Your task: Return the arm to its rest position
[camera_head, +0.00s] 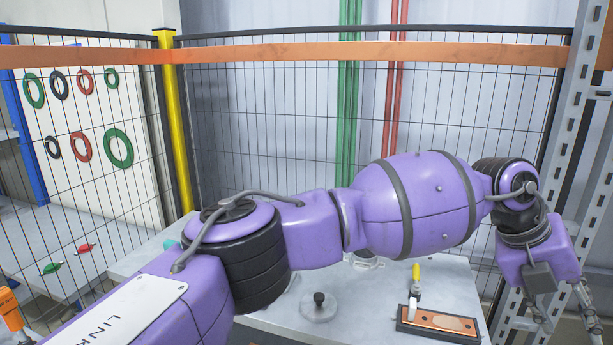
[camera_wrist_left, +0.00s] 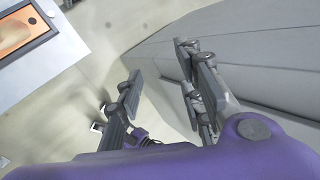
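My left arm, in purple, comes in from the left and stretches across the head view. My left gripper (camera_head: 566,312) hangs pointing down at the right edge, beyond the right side of the grey table (camera_head: 460,283). My right gripper is in neither view.
A black tray with a copper plate (camera_head: 450,322) lies on the table, with a yellow-handled tool (camera_head: 415,285) at it. A grey disc with a black knob (camera_head: 319,308) stands left. Mesh fencing (camera_head: 270,110) and an orange rail (camera_head: 300,53) lie behind.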

